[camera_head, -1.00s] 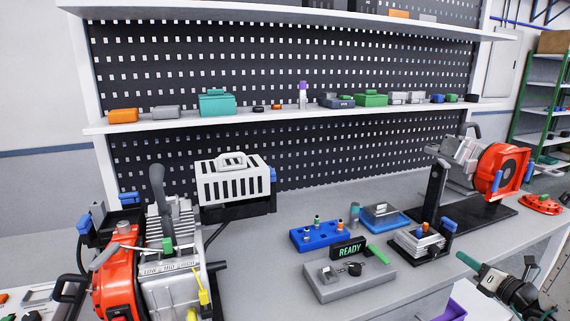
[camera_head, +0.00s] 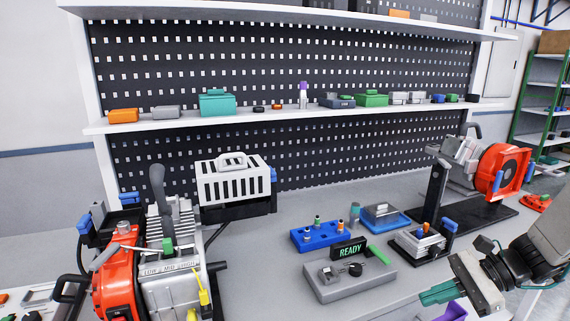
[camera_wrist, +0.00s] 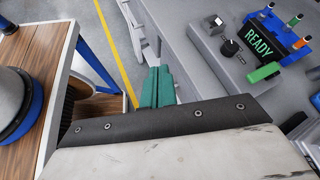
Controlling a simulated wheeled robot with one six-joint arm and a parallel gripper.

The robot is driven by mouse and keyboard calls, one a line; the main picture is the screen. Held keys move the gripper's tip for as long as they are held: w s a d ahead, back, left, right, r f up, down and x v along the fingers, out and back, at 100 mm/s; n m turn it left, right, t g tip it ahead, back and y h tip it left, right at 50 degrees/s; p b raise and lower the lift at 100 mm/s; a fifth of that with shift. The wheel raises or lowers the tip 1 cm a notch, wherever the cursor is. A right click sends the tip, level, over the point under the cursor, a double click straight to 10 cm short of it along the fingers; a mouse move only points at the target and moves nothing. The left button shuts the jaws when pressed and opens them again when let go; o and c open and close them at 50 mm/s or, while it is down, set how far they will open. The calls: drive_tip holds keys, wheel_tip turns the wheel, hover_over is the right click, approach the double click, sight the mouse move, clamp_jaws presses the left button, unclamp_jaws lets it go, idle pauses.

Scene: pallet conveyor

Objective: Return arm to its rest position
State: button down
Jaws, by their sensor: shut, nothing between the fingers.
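My gripper (camera_head: 428,297) is at the lower right of the head view, at the front edge of the grey workbench (camera_head: 270,290). Its green fingers are shut together with nothing between them and point left. My arm reaches in from the right edge. In the wrist view my gripper (camera_wrist: 157,90) shows its green fingers side by side, above the floor next to the bench. The fingers appear to touch nothing.
A grey fixture (camera_head: 345,280) with a READY sign (camera_head: 350,251) sits on the bench left of my gripper. A blue tray (camera_head: 318,238) and a small vise (camera_head: 420,242) stand behind it. A wooden-topped cart (camera_wrist: 30,50) and a yellow floor line (camera_wrist: 115,50) show in the wrist view.

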drive_tip(key=s+a+r+n+h, duration=0.3)
drive_tip(key=s+r+n+h, duration=0.9)
drive_tip(key=s+n, duration=0.4)
drive_tip(key=shift+s, duration=0.2)
drive_tip(key=shift+r, duration=0.1)
idle(0.9)
